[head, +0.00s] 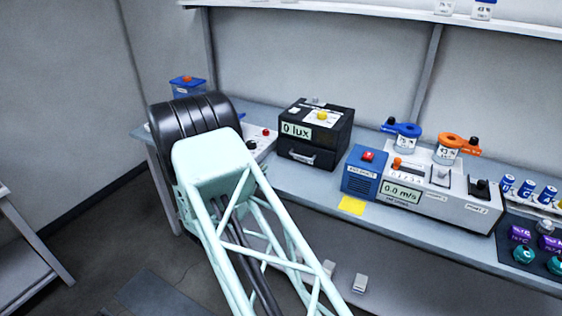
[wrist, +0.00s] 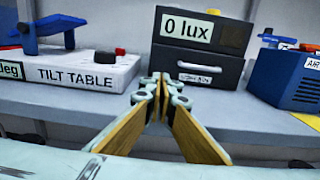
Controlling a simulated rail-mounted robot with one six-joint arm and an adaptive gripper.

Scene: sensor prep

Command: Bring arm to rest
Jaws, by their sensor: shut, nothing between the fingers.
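My gripper (wrist: 160,78) shows in the wrist view with its two tan-padded fingers brought together at the tips and nothing between them. In the head view my pale green lattice arm reaches up from the bottom toward the left end of the bench. My gripper is hidden there behind the arm. The black box also shows in the head view (head: 330,150), to the right of the arm.
The grey bench (head: 285,180) runs along the wall. A white tilt table (wrist: 85,72) stands left of the box. A blue fan unit (head: 362,172) and a white "0.0 m/s" unit (head: 445,195) stand to the right. A yellow note (head: 352,205) lies on the bench's front edge.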

